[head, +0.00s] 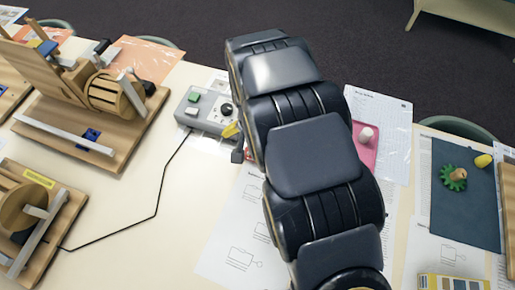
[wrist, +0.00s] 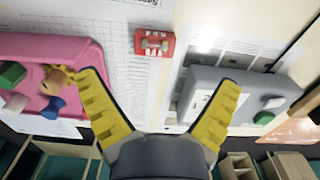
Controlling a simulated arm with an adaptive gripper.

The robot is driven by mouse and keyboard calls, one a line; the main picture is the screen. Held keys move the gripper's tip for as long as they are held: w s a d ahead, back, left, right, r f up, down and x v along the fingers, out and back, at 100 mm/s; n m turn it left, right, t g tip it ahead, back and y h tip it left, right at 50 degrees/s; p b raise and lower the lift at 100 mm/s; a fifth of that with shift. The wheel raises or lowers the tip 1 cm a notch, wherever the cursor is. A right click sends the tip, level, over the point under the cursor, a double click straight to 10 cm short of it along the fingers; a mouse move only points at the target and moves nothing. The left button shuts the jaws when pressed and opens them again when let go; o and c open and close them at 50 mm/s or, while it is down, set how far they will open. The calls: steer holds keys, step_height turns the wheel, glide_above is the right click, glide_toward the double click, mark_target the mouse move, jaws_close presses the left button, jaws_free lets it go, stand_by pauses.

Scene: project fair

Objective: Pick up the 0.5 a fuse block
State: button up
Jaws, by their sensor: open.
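The fuse block is most likely the small red block (wrist: 155,42) at the upper middle of the wrist view. It has pale markings and a small cylinder on top, and its lettering is too small to read. It lies on white printed paper. My gripper (wrist: 161,82) is open and empty, with yellow ridged fingers spread wide. The block appears beyond the fingertips, between them from side to side and apart from both. In the head view, one yellow finger of my gripper (head: 232,130) shows beside my arm.
A pink tray (wrist: 88,50) with several small pieces is left of the block in the wrist view. A grey control box (wrist: 270,88) is on the right, close to the right finger. Wooden machines (head: 105,95) and a dark mat (head: 460,215) flank the head view.

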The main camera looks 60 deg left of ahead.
steer(key=f, duration=0.7)
steer(key=shift+w+d+f, duration=0.15)
steer(key=shift+w+f, duration=0.15)
steer(key=shift+w, duration=0.05)
steer(key=c, duration=1.2)
